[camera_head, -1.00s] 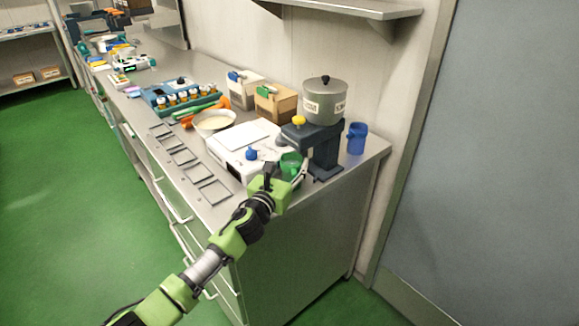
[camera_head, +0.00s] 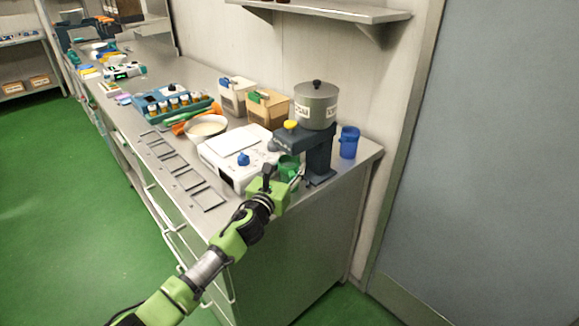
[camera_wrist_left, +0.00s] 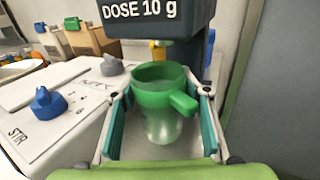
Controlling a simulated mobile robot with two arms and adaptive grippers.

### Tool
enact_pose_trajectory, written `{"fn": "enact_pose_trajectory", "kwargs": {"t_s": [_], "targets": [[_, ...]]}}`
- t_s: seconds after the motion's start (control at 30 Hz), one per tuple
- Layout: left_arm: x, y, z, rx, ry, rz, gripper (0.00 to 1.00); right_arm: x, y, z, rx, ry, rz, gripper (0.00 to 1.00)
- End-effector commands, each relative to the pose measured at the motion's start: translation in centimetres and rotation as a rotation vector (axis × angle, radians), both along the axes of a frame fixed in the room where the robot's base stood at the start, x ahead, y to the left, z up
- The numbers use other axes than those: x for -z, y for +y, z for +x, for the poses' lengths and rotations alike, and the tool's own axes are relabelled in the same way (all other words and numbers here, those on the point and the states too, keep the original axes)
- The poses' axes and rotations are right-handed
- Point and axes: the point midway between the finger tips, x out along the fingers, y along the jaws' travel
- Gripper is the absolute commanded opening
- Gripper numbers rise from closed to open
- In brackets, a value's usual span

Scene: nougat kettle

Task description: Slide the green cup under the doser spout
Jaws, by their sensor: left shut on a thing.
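The translucent green cup (camera_head: 288,164) stands upright at the front of the dark doser (camera_head: 320,146) near the counter's right end. My left gripper (camera_head: 283,176) is shut on it; in the left wrist view, its two fingers lie along both sides of the cup (camera_wrist_left: 158,108). The cup's handle points right toward one finger. The doser head, marked "DOSE 10 g" (camera_wrist_left: 142,14), hangs above and behind the cup. A small yellowish spout (camera_wrist_left: 158,52) shows just beyond the cup's rim; I cannot tell whether it lies over the opening. My right gripper is not in view.
A white stirrer unit (camera_head: 228,172) with a blue knob stands close to the left of the cup. A blue jug (camera_head: 349,142) is right of the doser. A bowl (camera_head: 205,127), square frames (camera_head: 190,178) and two boxes (camera_head: 268,108) fill the counter further left.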

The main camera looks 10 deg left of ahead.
Motion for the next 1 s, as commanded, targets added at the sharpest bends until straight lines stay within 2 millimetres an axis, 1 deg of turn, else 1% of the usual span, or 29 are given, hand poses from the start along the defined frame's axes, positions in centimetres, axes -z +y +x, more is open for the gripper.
{"fn": "enact_pose_trajectory", "kwargs": {"t_s": [0.63,0.93,0.97,1.0], "targets": [[-0.1,-1.3,1.6,0.001,-0.002,0.001,0.14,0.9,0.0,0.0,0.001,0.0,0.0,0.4],[-0.2,-1.4,1.7,0.001,-0.002,0.0,0.14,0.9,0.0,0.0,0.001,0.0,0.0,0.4],[-0.2,-1.4,1.7,0.001,-0.002,0.0,0.49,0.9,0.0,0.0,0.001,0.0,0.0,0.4],[-0.2,-1.4,1.7,0.001,-0.002,0.0,0.6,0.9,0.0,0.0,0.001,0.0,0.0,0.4]]}}
